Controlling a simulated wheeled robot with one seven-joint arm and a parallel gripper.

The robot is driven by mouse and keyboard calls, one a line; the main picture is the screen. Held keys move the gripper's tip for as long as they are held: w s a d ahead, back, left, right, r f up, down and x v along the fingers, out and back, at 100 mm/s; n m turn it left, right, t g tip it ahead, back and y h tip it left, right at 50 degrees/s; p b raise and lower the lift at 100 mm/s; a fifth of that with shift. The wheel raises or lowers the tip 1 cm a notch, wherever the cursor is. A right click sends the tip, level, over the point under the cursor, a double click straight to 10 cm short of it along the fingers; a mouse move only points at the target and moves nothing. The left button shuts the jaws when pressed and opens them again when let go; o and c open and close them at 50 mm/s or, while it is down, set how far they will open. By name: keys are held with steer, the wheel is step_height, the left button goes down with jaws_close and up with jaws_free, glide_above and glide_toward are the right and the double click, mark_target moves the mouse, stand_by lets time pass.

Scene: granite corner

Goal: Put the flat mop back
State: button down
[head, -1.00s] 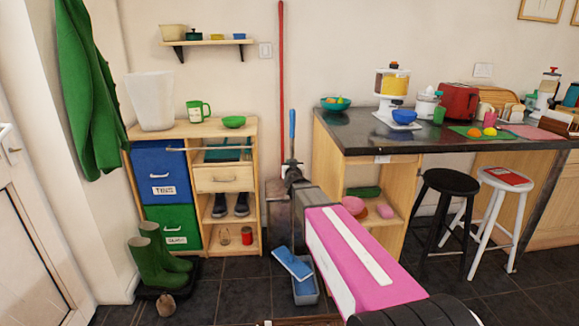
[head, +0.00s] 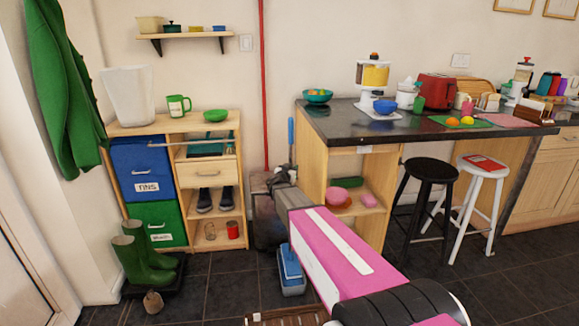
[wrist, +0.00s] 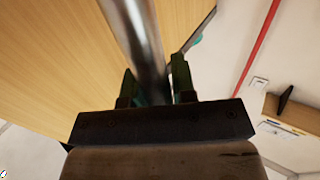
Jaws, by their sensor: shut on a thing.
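My gripper (head: 279,178) is shut on the metal pole (wrist: 143,35) of the flat mop, which passes between the two fingers in the wrist view. The mop's blue upper grip (head: 291,132) rises above my gripper and stands near upright. My arm hides the middle of the pole.
A wooden cabinet (head: 208,174) stands left, the dark-topped counter (head: 345,128) right. In the gap between them are a red pole (head: 262,90) at the wall and a dark grey box-like thing (head: 268,222). Green boots (head: 150,250) stand left; two stools stand right.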

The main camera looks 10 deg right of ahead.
step_height(320, 180, down, 6)
steer(key=shift+f, duration=0.25)
stand_by(0.4)
steer(key=shift+f, duration=0.6)
stand_by(0.5)
steer(key=c, duration=0.9)
jaws_free()
steer(key=shift+o, duration=0.2)
steer(key=s+a+n+y, duration=0.6)
steer(key=s+a+y, duration=0.4)
steer(key=s+y, duration=0.15)
steer(key=s+d+f+g, duration=0.2)
steer(key=s+g, duration=0.3)
steer(key=s, duration=0.4)
steer(key=s+d+f+g+h, duration=0.1)
steer(key=s+d+f+g, duration=0.1)
steer(key=s, duration=0.6)
steer(key=s+d+f+n+g, duration=0.1)
steer(key=s+d+g, duration=0.3)
steer(key=s+g, duration=0.3)
steer(key=s, duration=0.2)
steer(key=shift+s+d+f+g, duration=0.25)
steer(key=shift+s+f+g, duration=0.05)
steer(key=shift+s+f, duration=0.1)
